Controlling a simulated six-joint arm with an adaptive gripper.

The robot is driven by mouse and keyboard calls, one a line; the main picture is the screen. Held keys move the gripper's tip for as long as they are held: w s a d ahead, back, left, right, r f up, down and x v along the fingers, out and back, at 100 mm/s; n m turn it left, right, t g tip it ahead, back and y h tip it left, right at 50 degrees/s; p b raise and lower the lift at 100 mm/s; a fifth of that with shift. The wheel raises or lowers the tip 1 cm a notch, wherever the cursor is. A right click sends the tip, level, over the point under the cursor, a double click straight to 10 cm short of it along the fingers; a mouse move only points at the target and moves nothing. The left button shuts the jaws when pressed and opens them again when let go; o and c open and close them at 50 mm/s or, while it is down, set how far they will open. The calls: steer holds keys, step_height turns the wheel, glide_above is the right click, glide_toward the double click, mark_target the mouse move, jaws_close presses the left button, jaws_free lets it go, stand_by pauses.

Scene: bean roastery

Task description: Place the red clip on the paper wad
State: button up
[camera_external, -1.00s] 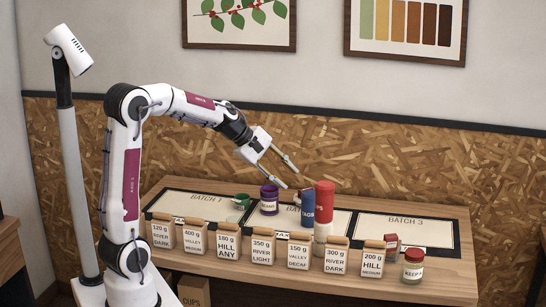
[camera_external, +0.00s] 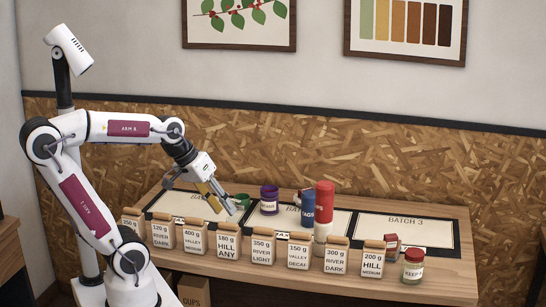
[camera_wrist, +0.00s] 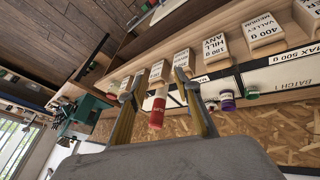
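I cannot pick out a red clip or a paper wad for certain in either view. A small red block (camera_external: 391,241) stands at the right behind the bags, and its kind is unclear. My gripper (camera_external: 200,197) is over the left end of the bench, above the batch 1 mat and left of the green cup (camera_external: 242,200). In the wrist view its two fingers (camera_wrist: 153,86) are spread wide, with nothing held between them.
A row of labelled bags (camera_external: 263,249) lines the bench front. A purple jar (camera_external: 269,200), a blue jar (camera_external: 308,207), a tall red-topped cylinder (camera_external: 324,205) and a red-lidded jar (camera_external: 412,266) also stand there. The batch 3 mat (camera_external: 430,236) is mostly clear.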

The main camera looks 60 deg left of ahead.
steer(key=s+a+f+m+y, duration=0.1)
steer(key=s+f+m, duration=0.1)
steer(key=s+m, duration=0.2)
steer(key=shift+s+a, duration=0.25)
steer(key=shift+s, duration=1)
